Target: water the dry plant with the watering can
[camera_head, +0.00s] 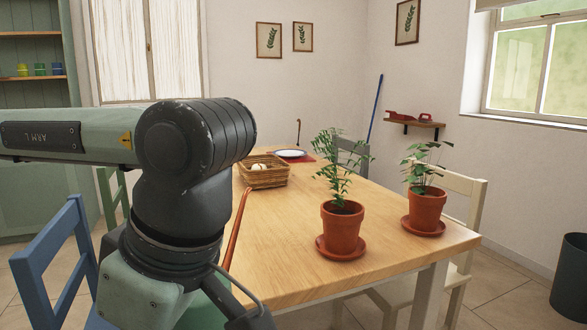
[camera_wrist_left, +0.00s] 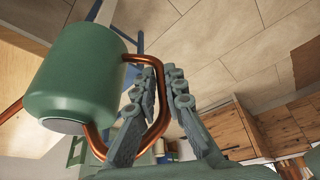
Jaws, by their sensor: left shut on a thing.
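My left gripper (camera_wrist_left: 161,80) is shut on the copper handle (camera_wrist_left: 132,60) of the green watering can (camera_wrist_left: 75,80) in the wrist view. In the head view, my left arm hides most of the can. Its copper spout (camera_head: 236,230) shows beside the arm, at the table's near left edge. Two potted plants stand on the table in terracotta pots on saucers. The nearer plant (camera_head: 343,225) is taller and leans left. The farther plant (camera_head: 424,205), to its right, is sparser, with leaves spreading sideways. I cannot tell surely which is dry. My right gripper is not in view.
The wooden table (camera_head: 290,235) has clear room left of the nearer plant. A wicker basket (camera_head: 263,175) and a plate (camera_head: 291,154) stand farther back. A blue chair (camera_head: 55,255) is at the left and a cream chair (camera_head: 465,200) at the right.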

